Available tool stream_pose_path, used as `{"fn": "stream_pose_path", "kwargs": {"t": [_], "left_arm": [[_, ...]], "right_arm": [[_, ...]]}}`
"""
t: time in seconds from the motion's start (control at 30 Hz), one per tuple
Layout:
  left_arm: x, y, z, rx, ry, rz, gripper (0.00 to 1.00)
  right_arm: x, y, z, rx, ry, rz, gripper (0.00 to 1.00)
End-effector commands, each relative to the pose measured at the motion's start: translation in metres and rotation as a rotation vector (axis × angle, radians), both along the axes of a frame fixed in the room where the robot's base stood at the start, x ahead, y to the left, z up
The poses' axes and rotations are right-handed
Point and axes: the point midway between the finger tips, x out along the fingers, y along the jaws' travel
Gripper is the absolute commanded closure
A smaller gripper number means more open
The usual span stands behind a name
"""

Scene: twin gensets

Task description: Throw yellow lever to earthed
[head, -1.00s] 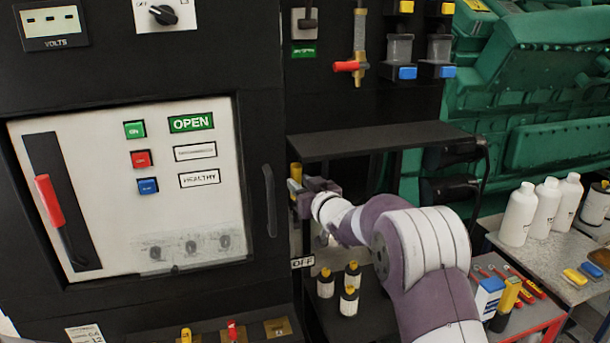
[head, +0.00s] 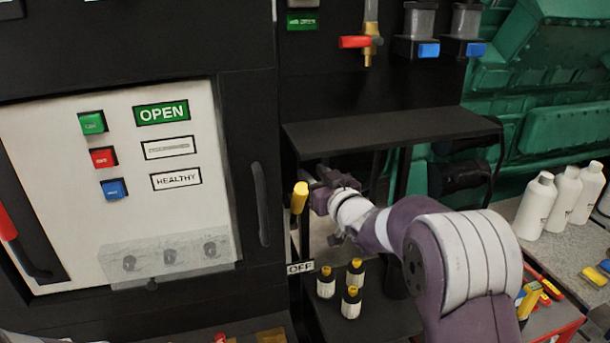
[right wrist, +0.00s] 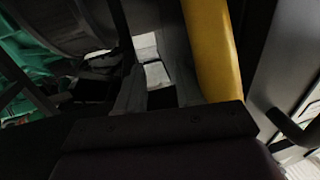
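The yellow lever (head: 300,197) projects from the dark cabinet front, left of the shelf opening and above an OFF label (head: 300,268). Its handle is tilted slightly. My right gripper (head: 314,188) is right beside it, on its right and partly behind it in the head view. In the right wrist view the yellow handle (right wrist: 213,50) runs along the outside of one finger, very close; contact cannot be told. The fingers (right wrist: 155,75) stand apart with a gap between them, and the handle is not in that gap. My left gripper is not in view.
A black shelf (head: 390,130) overhangs my right arm. Several small yellow-capped bottles (head: 351,302) stand below it. A red-handled valve (head: 355,42) is above. A breaker panel (head: 60,140) with a vertical door handle (head: 260,204) lies left. White bottles (head: 563,195) stand at right.

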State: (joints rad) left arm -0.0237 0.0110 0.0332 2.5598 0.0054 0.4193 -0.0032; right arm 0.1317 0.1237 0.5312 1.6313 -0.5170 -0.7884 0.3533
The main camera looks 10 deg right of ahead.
Motion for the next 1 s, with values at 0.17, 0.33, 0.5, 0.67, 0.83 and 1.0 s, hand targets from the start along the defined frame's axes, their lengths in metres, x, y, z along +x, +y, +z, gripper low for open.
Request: {"fn": "stream_pose_path", "kwargs": {"t": [0.17,0.33,0.5,0.67,0.83,1.0], "left_arm": [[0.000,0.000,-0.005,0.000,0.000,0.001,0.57],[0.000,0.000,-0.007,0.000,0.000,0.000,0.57],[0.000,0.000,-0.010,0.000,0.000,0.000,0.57],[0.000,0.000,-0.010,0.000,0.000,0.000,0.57],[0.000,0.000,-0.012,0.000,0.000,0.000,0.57],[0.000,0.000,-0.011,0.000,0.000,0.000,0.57]], "right_arm": [[-0.017,-0.002,-0.005,-0.003,0.008,0.004,0.58],[-0.033,-0.006,-0.003,-0.003,0.004,0.004,0.58],[-0.049,-0.010,-0.004,-0.003,0.007,0.003,0.58],[-0.064,-0.015,-0.004,-0.002,0.008,0.001,0.58],[-0.079,-0.019,-0.005,-0.002,0.010,-0.002,0.58],[-0.095,-0.024,-0.005,-0.003,0.009,-0.003,0.58]]}}
